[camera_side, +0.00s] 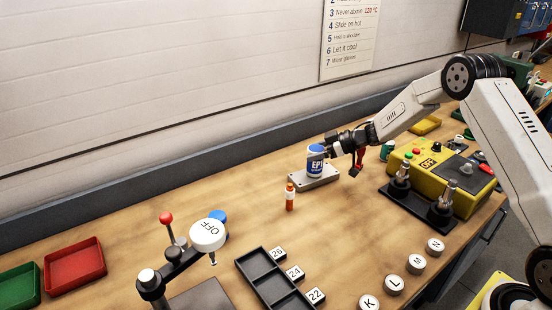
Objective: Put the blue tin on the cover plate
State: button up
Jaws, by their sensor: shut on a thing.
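The blue tin (315,166), with a white label band, is upright over the grey cover plate (322,181). Its lower end appears to meet the plate's top, toward the plate's left part; I cannot tell for certain whether it touches. My gripper (329,151) reaches in from the right and is shut on the tin near its upper part. The jaws partly hide the tin's right side.
A small orange bottle (290,199) stands just in front of the plate. A yellow control box (440,175) and a dark stand with metal posts (418,207) are to the right. A black tray (268,278) lies in front. Open table lies left of the plate.

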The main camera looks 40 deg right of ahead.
jog(key=o, duration=1.3)
jog(key=shift+f, duration=0.15)
jog(key=shift+c, duration=0.2)
jog(key=shift+r, duration=0.25)
jog(key=v, duration=1.2)
